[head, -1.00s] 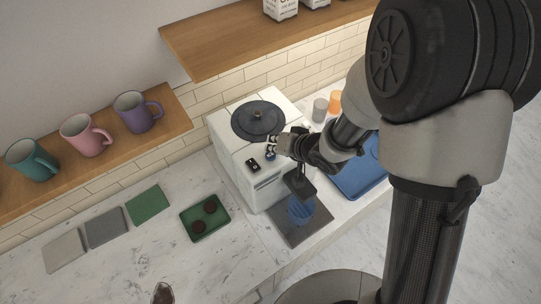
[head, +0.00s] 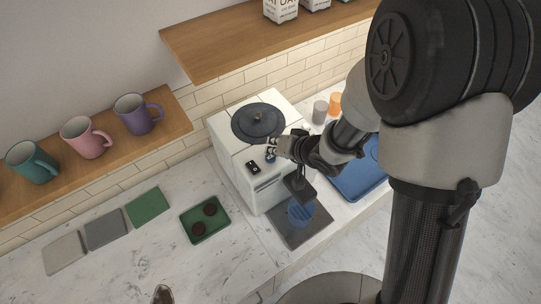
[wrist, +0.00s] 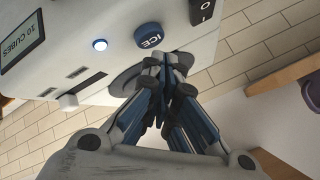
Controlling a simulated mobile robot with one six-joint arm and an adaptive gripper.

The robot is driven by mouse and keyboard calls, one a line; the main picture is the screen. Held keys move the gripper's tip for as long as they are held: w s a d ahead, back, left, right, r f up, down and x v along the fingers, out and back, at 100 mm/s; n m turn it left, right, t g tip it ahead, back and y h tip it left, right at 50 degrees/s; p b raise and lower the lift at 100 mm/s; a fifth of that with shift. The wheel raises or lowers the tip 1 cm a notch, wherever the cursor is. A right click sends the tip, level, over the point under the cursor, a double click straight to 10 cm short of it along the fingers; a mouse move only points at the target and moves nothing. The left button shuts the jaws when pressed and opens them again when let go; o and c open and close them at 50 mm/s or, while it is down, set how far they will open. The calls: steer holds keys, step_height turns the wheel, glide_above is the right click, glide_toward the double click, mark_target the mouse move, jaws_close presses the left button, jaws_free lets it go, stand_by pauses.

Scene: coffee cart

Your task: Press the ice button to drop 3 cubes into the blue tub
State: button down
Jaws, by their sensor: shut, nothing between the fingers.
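The white ice machine (head: 225,131) stands on the counter with a dark round lid on top. In the wrist view its blue ICE button (wrist: 149,36) is in plain sight. My gripper (wrist: 168,60) is shut and empty; its tips are just below the button in that picture, and I cannot see them touching it. In the head view my gripper (head: 271,150) is at the machine's upper front. A display (wrist: 22,42) appears to read "10 CUBES", and a small light (wrist: 99,45) glows. The blue tub (head: 301,213) sits under the dark spout, partly hidden; its contents are unclear.
An O/I switch (wrist: 201,10) is beside the ICE button. A blue tray (head: 350,182) and grey and orange cups (head: 335,103) are right of the machine. Mugs stand on a wooden shelf (head: 170,107).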

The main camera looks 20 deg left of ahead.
steer(key=shift+f, duration=0.1)
steer(key=shift+f, duration=0.3)
steer(key=shift+f+b, duration=0.55)
stand_by(0.8)
steer(key=shift+r, duration=0.1)
steer(key=shift+r+p, duration=0.85)
steer(key=shift+p, duration=0.15)
steer(key=shift+r, duration=0.1)
step_height(320, 180, up, 5)
steer(key=p, duration=0.5)
